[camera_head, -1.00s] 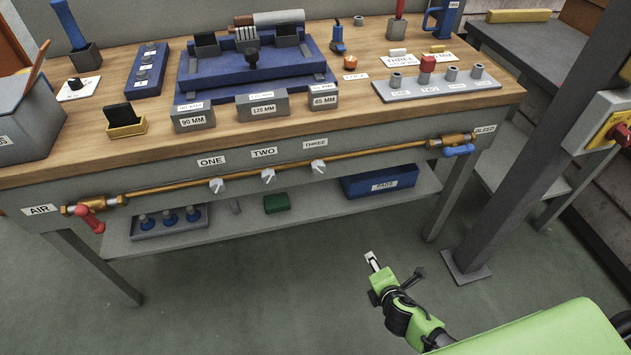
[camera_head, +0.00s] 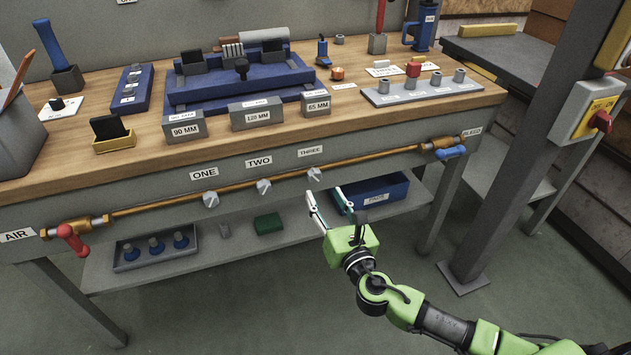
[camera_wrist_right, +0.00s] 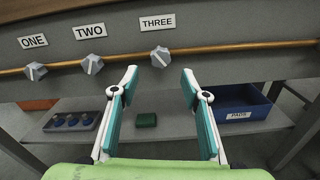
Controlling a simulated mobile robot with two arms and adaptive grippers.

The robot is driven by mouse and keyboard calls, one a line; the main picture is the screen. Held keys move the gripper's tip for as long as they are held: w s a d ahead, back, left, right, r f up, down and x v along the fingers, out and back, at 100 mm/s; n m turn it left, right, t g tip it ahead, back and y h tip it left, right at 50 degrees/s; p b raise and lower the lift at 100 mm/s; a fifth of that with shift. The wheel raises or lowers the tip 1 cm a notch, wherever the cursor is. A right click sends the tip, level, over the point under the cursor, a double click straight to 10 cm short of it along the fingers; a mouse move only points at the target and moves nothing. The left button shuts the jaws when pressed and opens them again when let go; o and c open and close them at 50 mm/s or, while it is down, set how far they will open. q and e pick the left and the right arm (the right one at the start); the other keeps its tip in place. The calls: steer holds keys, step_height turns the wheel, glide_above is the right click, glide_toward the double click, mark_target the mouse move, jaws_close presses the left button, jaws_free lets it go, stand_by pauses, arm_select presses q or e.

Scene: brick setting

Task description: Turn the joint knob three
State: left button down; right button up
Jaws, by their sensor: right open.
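The knob under the THREE label (camera_head: 310,151) is a small grey faceted knob (camera_head: 314,174) on the copper pipe along the bench front. In the right wrist view the same knob (camera_wrist_right: 161,57) sits ahead of my fingers, between their lines. Knob one (camera_head: 210,199) and knob two (camera_head: 264,187) are to its left on the pipe. My right gripper (camera_head: 328,201) is open and empty, just below and in front of knob three, apart from it. It also shows in the right wrist view (camera_wrist_right: 160,88), fingers spread. My left gripper is not in view.
A red AIR valve handle (camera_head: 72,240) is at the pipe's left end and a blue BLEED handle (camera_head: 452,152) at its right end. The lower shelf holds a blue bin (camera_head: 400,184) behind my right gripper. A grey post (camera_head: 533,150) stands at the right.

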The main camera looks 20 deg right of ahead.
mark_target(315, 179)
steer(key=w, duration=0.6)
steer(key=shift+w+a+f, duration=0.1)
steer(key=shift+w, duration=0.1)
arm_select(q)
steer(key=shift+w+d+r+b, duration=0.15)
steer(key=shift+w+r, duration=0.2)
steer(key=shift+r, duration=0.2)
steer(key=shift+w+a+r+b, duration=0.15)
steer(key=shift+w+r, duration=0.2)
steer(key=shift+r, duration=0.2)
arm_select(e)
steer(key=shift+w, duration=0.6)
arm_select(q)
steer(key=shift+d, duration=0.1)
arm_select(e)
steer(key=c, duration=1.1)
